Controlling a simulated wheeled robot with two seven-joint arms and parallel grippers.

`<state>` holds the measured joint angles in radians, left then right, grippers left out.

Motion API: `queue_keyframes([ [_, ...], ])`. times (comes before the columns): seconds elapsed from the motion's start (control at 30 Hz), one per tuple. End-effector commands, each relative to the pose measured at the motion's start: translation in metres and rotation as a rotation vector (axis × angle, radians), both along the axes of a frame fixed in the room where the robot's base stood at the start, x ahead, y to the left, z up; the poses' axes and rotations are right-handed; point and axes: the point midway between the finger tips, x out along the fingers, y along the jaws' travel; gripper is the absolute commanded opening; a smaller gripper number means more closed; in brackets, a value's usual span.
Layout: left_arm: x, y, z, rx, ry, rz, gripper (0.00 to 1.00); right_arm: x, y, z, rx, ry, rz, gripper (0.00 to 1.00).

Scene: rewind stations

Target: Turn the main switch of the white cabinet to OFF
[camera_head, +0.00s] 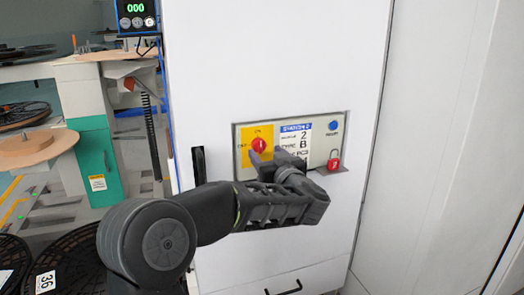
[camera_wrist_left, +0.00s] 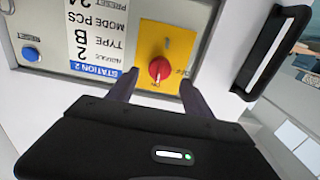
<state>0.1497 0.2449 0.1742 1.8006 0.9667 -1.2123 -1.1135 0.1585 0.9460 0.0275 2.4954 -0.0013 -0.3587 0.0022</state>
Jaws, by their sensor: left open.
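The white cabinet (camera_head: 270,60) stands in front of me with a grey panel (camera_head: 318,158) set in its front. The main switch is a red knob (camera_head: 259,145) on a yellow plate (camera_head: 247,134); its grip looks upright, in line with the ON mark at the top. OFF is marked at the left. My left gripper (camera_head: 266,157) is open and empty at the switch. In the left wrist view, upside down, the red knob (camera_wrist_left: 159,69) shows between and just beyond the left fingertips (camera_wrist_left: 158,86). I cannot tell whether they touch it. My right gripper is out of view.
A red padlock (camera_head: 334,163) and a blue button (camera_head: 333,125) are at the panel's right. A black handle (camera_head: 199,166) is on the cabinet's left edge; it shows close beside the gripper in the wrist view (camera_wrist_left: 275,50). A green-and-white machine (camera_head: 95,160) stands left.

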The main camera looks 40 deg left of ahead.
Motion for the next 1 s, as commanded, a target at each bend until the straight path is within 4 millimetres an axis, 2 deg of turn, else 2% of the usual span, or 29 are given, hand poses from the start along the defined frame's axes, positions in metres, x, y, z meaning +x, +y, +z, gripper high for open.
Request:
queue_keyframes([
  [0.1, 0.011, 0.017, -0.002, 0.0, 0.0, 0.002, 0.59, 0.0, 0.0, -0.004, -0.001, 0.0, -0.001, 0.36],
  [0.23, 0.02, 0.029, -0.001, 0.001, 0.001, 0.0, 0.59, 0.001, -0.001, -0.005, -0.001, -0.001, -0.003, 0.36],
  [0.6, 0.024, 0.034, 0.0, 0.0, 0.0, -0.001, 0.59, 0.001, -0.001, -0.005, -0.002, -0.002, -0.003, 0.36],
  [1.0, 0.024, 0.034, 0.0, 0.0, 0.0, -0.001, 0.26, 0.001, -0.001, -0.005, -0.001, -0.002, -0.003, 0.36],
])
